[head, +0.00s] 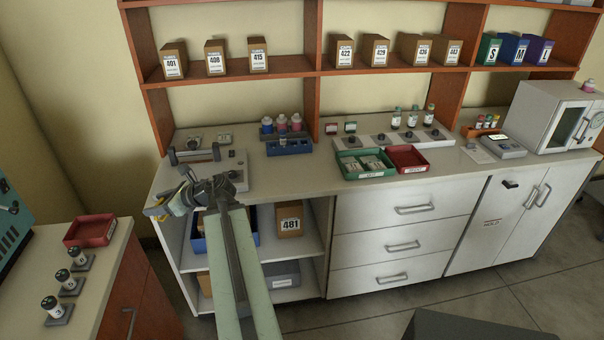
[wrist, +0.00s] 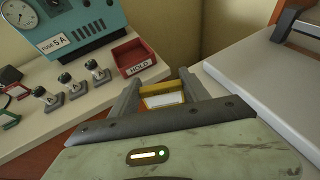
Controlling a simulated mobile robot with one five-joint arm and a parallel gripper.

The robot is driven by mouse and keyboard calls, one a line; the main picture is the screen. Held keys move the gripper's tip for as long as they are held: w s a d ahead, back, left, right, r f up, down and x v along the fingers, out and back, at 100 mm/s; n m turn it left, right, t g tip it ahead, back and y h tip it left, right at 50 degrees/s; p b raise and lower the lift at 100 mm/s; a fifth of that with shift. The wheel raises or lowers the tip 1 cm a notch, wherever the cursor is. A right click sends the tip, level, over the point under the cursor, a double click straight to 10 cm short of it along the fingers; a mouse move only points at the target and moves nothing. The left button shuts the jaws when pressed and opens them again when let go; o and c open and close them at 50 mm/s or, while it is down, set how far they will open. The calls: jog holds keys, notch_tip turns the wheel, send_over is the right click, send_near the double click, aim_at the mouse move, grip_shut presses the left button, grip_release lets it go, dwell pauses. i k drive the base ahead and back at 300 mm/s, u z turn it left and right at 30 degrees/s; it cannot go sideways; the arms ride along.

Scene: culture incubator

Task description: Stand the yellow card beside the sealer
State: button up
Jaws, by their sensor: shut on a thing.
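The yellow card (wrist: 163,97) shows in the wrist view between the two fingers of my gripper (wrist: 163,92), with a yellow rim and a pale middle. My gripper is shut on it. In the head view my gripper (head: 172,204) holds the yellow card (head: 154,213) near the counter's left front corner. Whether the card touches anything is hard to tell. The sealer, apparently the grey device with a dark lever (head: 218,168), stands on the counter's left end, behind and right of my gripper. Part of it shows at the wrist view's upper right (wrist: 303,28).
A blue rack (head: 289,147) with bottles behind it, a green tray (head: 364,163) and a red tray (head: 407,158) stand farther right on the counter (head: 300,172). A side bench at left bears a red HOLD tray (wrist: 134,59), black-capped vials and a teal machine (wrist: 82,25).

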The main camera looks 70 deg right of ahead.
aim_at(294, 171)
jog(key=u, duration=0.05)
jog(key=k, duration=0.8)
jog(key=z, duration=0.75)
jog(key=i, duration=0.5)
jog(key=z, duration=0.05)
